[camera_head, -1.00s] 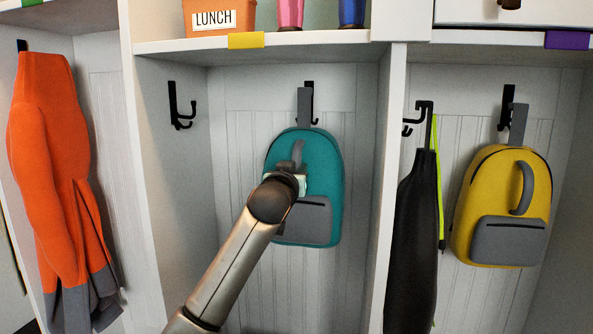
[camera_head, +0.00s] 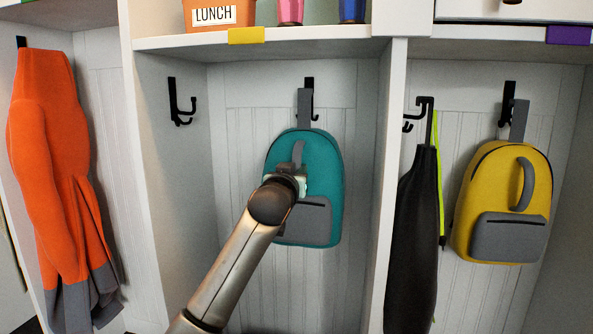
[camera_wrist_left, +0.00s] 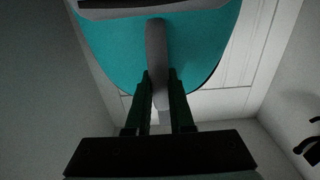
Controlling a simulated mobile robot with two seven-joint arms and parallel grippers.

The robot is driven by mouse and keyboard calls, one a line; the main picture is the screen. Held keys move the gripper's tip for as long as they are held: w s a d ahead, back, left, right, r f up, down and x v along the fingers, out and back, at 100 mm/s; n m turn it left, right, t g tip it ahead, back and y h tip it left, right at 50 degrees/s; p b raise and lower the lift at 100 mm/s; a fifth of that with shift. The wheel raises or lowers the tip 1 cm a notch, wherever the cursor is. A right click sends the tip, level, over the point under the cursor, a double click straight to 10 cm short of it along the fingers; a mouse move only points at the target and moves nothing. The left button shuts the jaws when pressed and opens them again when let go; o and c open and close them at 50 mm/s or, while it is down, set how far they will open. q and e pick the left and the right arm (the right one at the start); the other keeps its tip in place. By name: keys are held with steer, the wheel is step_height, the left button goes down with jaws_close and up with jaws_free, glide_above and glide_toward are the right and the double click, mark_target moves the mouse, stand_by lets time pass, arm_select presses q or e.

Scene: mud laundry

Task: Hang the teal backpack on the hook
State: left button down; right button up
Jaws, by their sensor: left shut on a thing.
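The teal backpack (camera_head: 326,175) is upright against the back wall of the middle cubby. Its grey top loop (camera_head: 304,108) overlaps the black hook (camera_head: 309,83) there; whether the loop sits over the prong or just in front of it I cannot tell. My left gripper (camera_head: 290,176) is at the front of the backpack, its fingers mostly hidden by my arm. In the left wrist view my left gripper (camera_wrist_left: 160,88) is shut on the grey front handle (camera_wrist_left: 157,50) of the teal backpack (camera_wrist_left: 200,45). My right gripper is not in view.
Another black hook (camera_head: 180,105) is empty on the cubby's left wall. A divider (camera_head: 385,180) separates the cubby from a yellow backpack (camera_head: 480,190) and a black garment (camera_head: 411,240). An orange jacket (camera_head: 45,150) hangs left. A shelf (camera_head: 300,40) with a lunch box (camera_head: 215,14) is above.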

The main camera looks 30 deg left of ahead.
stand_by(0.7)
arm_select(q)
steer(key=shift+f, duration=0.35)
steer(key=c, duration=0.8)
jaws_free()
steer(key=shift+s, duration=0.1)
steer(key=shift+c, duration=0.2)
steer(key=shift+o, duration=0.7)
steer(key=shift+f, duration=0.25)
steer(key=b+v, duration=0.1)
steer(key=v, duration=1.2)
steer(key=shift+f, duration=0.3)
